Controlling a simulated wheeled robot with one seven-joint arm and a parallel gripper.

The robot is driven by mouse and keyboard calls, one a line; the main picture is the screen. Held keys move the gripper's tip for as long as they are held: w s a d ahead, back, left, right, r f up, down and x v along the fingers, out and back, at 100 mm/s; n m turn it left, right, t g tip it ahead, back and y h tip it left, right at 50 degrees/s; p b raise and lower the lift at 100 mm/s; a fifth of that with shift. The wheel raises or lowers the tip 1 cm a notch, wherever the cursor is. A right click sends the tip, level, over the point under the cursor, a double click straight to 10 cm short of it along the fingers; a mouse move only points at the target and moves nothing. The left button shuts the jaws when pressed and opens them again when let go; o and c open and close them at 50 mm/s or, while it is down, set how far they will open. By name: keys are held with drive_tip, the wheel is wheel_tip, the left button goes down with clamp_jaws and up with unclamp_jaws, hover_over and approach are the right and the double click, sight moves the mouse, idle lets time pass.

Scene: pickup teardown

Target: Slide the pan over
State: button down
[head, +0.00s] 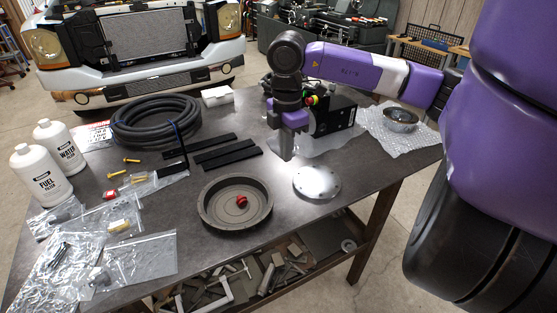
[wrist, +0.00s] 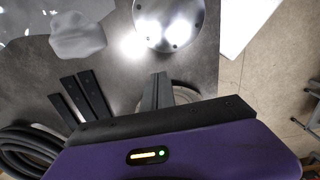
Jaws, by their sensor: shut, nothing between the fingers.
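The pan (head: 212,217) is dark, round and shallow, and lies flat near the front edge of the table, with a small red part (head: 241,202) inside it. In the wrist view a bit of the pan (wrist: 184,95) shows beside my fingers; the rest is hidden behind my gripper. My gripper (head: 287,158) points down over the table, behind and to the right of the pan in the head view. Its fingers (wrist: 161,77) are together and empty. It appears apart from the pan.
A shiny metal disc (head: 316,182) lies right of the pan, close to it. Black bars (head: 227,156), a coiled hose (head: 155,122) and plastic bags (head: 140,256) lie behind and left. A metal bowl (head: 400,120) sits on bubble wrap. The table's front edge is just before the pan.

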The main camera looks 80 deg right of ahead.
wheel_tip(320, 180, down, 8)
drive_tip(key=shift+a+p, duration=0.1)
drive_tip(key=shift+p, duration=0.55)
drive_tip(key=shift+w+a+f+p, duration=0.15)
drive_tip(key=shift+w+a+p, duration=0.5)
drive_tip(key=shift+w+a, duration=0.5)
drive_tip(key=shift+w+a+f, duration=0.1)
drive_tip(key=shift+w+a, duration=0.1)
drive_tip(key=shift+w, duration=0.15)
